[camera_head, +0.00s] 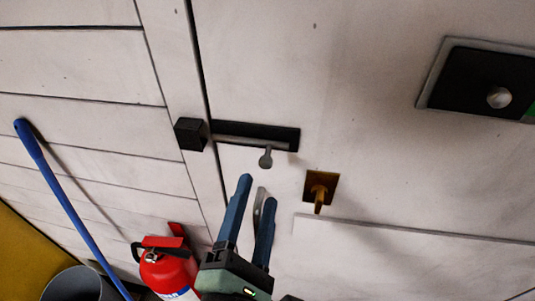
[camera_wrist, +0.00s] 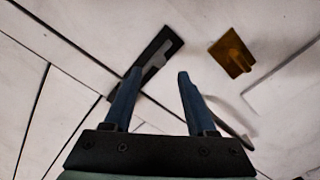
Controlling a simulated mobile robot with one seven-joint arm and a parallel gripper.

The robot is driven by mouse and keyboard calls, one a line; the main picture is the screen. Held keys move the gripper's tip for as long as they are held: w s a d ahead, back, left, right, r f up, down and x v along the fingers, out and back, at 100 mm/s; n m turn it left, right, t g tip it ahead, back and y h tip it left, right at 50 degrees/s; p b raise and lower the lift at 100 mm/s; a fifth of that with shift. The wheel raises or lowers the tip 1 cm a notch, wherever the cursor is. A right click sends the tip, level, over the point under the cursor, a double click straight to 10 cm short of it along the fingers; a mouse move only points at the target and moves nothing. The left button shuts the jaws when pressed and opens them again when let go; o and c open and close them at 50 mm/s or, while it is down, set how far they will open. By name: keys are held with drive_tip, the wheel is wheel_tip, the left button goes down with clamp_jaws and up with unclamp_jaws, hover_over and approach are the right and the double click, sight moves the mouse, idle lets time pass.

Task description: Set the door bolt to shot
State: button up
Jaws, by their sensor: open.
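The door bolt (camera_head: 282,134) is a black plate with a grey rod, mounted near the left edge of the pale door. Its grey knob (camera_head: 265,158) hangs below the rod, right of the plate's middle. A black keeper block (camera_head: 190,134) sits across the door gap to the left. I cannot tell whether the rod's end reaches into it. My gripper (camera_head: 258,189) is open and empty just below the knob, fingers pointing up at the door. In the wrist view the bolt (camera_wrist: 172,42) lies ahead of the fingertips, nearer the left finger. I see no contact.
A brass plate with a small lever (camera_head: 320,188) is right of the bolt. A grey curved handle (camera_head: 259,205) shows behind my fingers. A dark box with a round knob (camera_head: 497,97) is upper right. A red extinguisher (camera_head: 168,268), blue pole (camera_head: 70,205) and grey bucket (camera_head: 80,287) stand lower left.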

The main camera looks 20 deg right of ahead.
sight(265, 166)
drive_tip(key=p+x, duration=0.3)
drive_tip(key=x, duration=0.5)
drive_tip(key=shift+d+r, duration=0.1)
drive_tip(key=shift+r, duration=0.1)
drive_tip(key=shift+w+d+f, duration=0.15)
drive_tip(key=shift+w+d, duration=0.25)
drive_tip(key=shift+w, duration=0.2)
drive_tip(key=shift+c, duration=0.2)
clamp_jaws()
idle(0.3)
